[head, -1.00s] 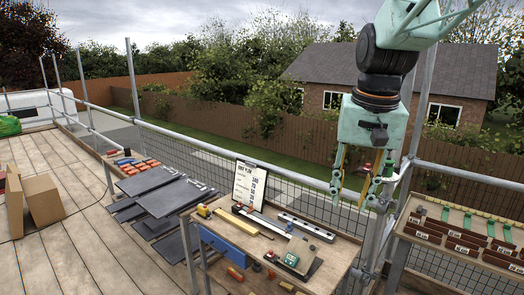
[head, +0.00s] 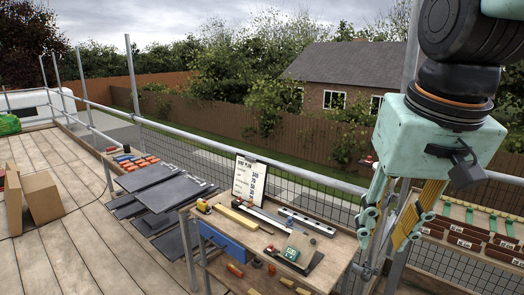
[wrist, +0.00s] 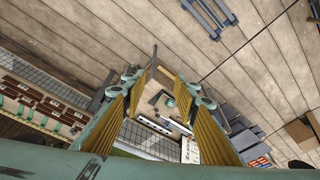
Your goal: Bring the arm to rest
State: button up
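My gripper (head: 382,250) hangs at the right of the head view, fingers pointing down, in the air by the workbench's right end. Its two fingers stand apart with nothing between them. In the wrist view the open fingers (wrist: 168,85) frame the bench far below. My arm comes down from the top right corner.
The workbench (head: 335,262) holds a level, a green device and other tools. A clipboard (head: 249,177) stands at its back. Slates (head: 160,193) lie to the left. A guard rail (head: 290,172) runs behind the bench.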

jog(key=s+f+n+t+b, duration=0.1)
jog(key=s+f, duration=0.4)
jog(key=s, duration=0.8)
jog(key=shift+s+f+b, duration=0.25)
jog(key=shift+s+b, duration=0.05)
jog(key=shift+b, duration=0.5)
dwell(1.5)
